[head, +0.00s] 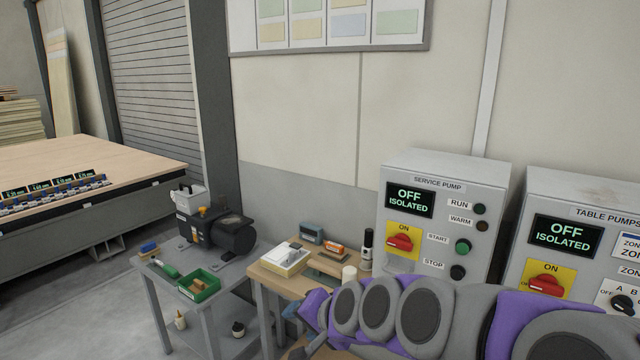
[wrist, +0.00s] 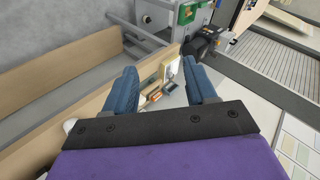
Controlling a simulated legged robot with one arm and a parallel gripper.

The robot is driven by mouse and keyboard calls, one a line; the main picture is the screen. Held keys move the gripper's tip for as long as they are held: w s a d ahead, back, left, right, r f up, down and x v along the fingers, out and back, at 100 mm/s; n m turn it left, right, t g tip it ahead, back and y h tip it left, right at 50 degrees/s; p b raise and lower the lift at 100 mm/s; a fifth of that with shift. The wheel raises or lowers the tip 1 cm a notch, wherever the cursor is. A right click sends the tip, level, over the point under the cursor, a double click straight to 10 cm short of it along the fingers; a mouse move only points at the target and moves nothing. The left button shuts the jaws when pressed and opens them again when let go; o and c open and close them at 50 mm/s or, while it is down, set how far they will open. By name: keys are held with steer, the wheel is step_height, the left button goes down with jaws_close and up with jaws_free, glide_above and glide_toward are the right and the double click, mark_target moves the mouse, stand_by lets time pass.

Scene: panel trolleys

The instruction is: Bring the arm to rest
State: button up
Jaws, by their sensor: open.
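My arm (head: 420,315) reaches in from the right edge of the head view, low in front of the two pump control boxes. Its purple and grey links run leftward toward the small wooden bench. In the wrist view my gripper (wrist: 163,92) has its two blue fingers spread wide apart. Nothing is held between them. Between the fingers, farther off, the bench top shows with a white tray and small items. In the head view the fingers are partly cut off by the bottom edge or hidden, so their tips are not clear there.
The service pump box (head: 440,165) and table pumps box (head: 590,190) stand right, both reading OFF ISOLATED. A wooden bench (head: 268,272) holds a white tray (head: 285,262) and bottles. A grey cart (head: 160,290) carries a motor pump (head: 225,232) and green bin (head: 200,285). Floor at left is clear.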

steer(key=s+d+f+n+g+h, duration=0.1)
steer(key=s+d, duration=0.4)
steer(key=s, duration=0.5)
steer(key=s+d+f+n+g+h, duration=0.2)
steer(key=s+d+f+g, duration=0.3)
steer(key=s, duration=0.6)
steer(key=s+d+f+n+g+h, duration=0.2)
steer(key=s+d, duration=0.5)
steer(key=s, duration=0.4)
steer(key=shift+f+g+h, duration=0.55)
steer(key=shift+g+h, duration=0.05)
steer(key=shift+w+a, duration=0.1)
steer(key=shift+a, duration=0.1)
